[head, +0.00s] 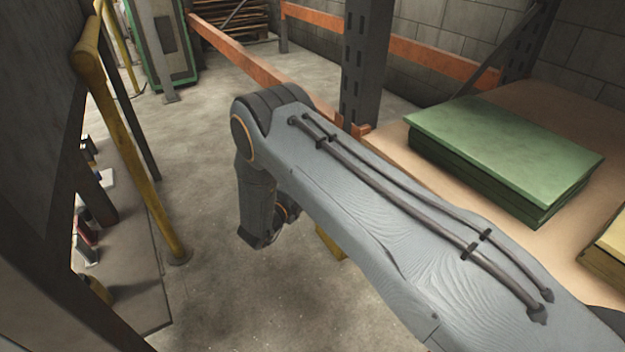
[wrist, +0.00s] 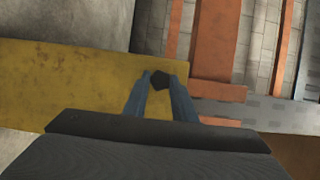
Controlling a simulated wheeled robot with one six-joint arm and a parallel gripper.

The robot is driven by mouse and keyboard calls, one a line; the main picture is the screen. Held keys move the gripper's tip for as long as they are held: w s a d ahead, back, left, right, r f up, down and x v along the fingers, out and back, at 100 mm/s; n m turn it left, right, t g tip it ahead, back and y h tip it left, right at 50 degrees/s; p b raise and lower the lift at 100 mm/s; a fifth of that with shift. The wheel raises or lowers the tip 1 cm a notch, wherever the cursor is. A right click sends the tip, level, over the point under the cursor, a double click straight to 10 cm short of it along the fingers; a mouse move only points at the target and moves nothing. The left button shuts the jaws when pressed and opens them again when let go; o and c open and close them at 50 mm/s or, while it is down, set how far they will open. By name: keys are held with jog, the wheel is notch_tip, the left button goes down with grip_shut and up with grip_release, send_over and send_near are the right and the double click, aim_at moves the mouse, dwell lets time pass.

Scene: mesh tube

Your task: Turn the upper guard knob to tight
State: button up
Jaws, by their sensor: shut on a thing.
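In the wrist view a dark, angular knob (wrist: 160,80) sits on the face of a yellow guard plate (wrist: 75,85). My gripper (wrist: 160,77) is shut on the knob, with one grey-blue finger on each side of it. A marking that would show how tight the knob is cannot be made out. In the head view my arm hides the knob and the fingertips. A small patch of yellow, perhaps the guard (head: 329,244), shows just below the arm.
A rack post (head: 364,65) and orange beams (head: 238,53) stand behind my arm. Green boards (head: 505,145) lie on a shelf at the right. A yellow rail (head: 130,150) stands at the left. Bare concrete floor lies between the rail and the arm.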

jog(key=shift+w+a+f+m+g+h+b, duration=0.2)
jog(key=shift+m+g+h+b, duration=0.85)
jog(key=shift+m, duration=4.25)
jog(key=shift+w+a+f+m+g+h+b, duration=0.2)
jog(key=shift+m+g+h, duration=1.6)
jog(key=shift+m, duration=3.5)
jog(key=shift+w+a+f+m+g+h+b, duration=0.1)
jog(key=shift+w+m+g+h+b, duration=0.35)
jog(key=shift+m+h, duration=3.4)
jog(key=shift+s+d+r+m+g+y, duration=0.15)
jog(key=shift+m+g+y, duration=0.1)
jog(key=shift+m+y, duration=0.65)
jog(key=shift+s+a+m+g+y, duration=0.1)
jog(key=shift+m+g+y, duration=0.15)
jog(key=shift+m+y, duration=0.65)
jog(key=o, duration=1)
jog(key=shift+m+h, duration=0.25)
jog(key=shift+h, duration=0.05)
jog(key=shift+o, duration=0.2)
